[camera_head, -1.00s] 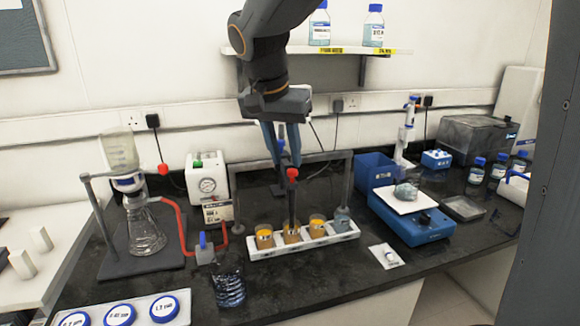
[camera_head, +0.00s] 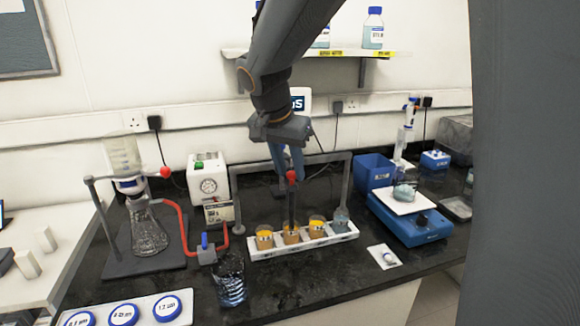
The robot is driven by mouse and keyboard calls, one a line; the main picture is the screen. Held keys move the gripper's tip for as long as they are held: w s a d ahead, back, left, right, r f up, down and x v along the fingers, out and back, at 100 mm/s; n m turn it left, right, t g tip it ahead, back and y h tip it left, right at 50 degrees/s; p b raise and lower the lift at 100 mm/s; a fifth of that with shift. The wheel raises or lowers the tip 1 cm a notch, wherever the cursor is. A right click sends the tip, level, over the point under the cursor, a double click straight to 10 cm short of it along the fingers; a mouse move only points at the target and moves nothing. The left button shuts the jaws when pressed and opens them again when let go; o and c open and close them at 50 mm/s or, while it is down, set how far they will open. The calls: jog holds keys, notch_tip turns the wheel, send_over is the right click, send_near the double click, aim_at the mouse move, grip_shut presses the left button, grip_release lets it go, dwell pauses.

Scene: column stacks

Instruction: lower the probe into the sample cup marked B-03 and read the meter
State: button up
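A white rack (camera_head: 270,252) on the black bench holds cups in a row. Three hold orange-brown liquid: left (camera_head: 264,238), second (camera_head: 291,235) and third (camera_head: 317,228). The rightmost cup (camera_head: 341,219) looks clear to bluish. Their marks are too small to read, so I cannot tell which is B-03. A dark probe with a red knob (camera_head: 291,176) stands upright, its lower end at the second cup; the tip is hidden. My gripper (camera_head: 287,168) points down with its blue fingers at the knob; whether they grip it is unclear. A blue-and-white display (camera_head: 297,102), possibly the meter, is partly hidden behind my wrist.
A grey frame (camera_head: 236,198) arches behind the rack. Left stand a white gauge unit (camera_head: 208,184) with red tubing and a flask (camera_head: 148,235). A glass beaker (camera_head: 230,282) is near the front. A blue balance (camera_head: 408,222) is right.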

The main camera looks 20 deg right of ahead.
grip_shut()
notch_tip(320, 180, up, 6)
jog(key=shift+p, duration=1.25)
jog(key=shift+w+r, duration=0.1)
jog(key=shift+r, duration=0.1)
grip_release()
jog(key=b+v, duration=0.2)
jog(key=v, duration=0.5)
jog(key=shift+r, duration=0.3)
jog(key=shift+a, duration=0.1)
